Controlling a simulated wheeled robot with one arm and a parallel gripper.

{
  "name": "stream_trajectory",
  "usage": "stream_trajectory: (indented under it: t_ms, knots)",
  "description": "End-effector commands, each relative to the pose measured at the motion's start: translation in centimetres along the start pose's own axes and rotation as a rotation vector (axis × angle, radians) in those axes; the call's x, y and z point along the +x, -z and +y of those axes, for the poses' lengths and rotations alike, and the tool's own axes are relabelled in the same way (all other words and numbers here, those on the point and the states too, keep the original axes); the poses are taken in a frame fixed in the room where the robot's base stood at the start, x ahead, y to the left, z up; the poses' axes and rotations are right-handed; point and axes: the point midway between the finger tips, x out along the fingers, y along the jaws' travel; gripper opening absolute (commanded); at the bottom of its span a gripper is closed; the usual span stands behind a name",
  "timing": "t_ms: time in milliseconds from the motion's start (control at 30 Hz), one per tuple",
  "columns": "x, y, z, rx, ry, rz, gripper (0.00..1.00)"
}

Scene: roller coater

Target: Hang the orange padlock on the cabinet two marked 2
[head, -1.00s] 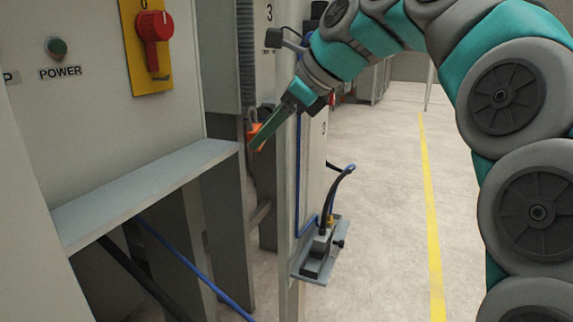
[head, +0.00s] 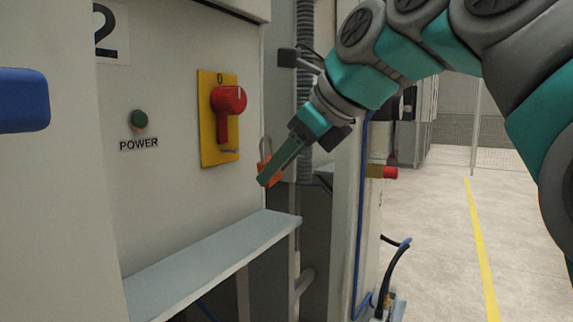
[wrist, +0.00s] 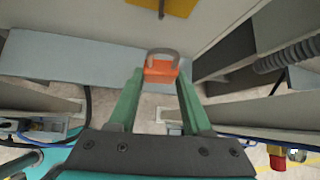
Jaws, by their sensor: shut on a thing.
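My gripper (head: 268,180) is shut on the orange padlock (head: 264,170), just right of the cabinet front and above the shelf. In the wrist view the padlock (wrist: 161,70) sits between the two green fingertips, its grey shackle pointing away from my gripper. Cabinet two (head: 170,210) bears a black 2 (head: 106,36) at the upper left. On it is a yellow plate (head: 206,146) with a red rotary switch (head: 228,108). A small metal hasp shows at the lower edge of the plate, left of the padlock and apart from it.
A grey shelf (head: 215,262) juts out below the switch. A blue handle (head: 22,100) is at the left edge. A corrugated hose (head: 305,60) runs behind my gripper. A red button (head: 388,172) and open floor are to the right.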

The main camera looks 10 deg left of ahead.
Motion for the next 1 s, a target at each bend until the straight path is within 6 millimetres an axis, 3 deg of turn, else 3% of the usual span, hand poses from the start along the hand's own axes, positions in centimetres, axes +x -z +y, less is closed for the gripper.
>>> stream_trajectory:
  t_ms: [1000]
  knots:
    - [4.3, -3.5, 0.2, -0.001, -0.002, 0.001, 0.00]
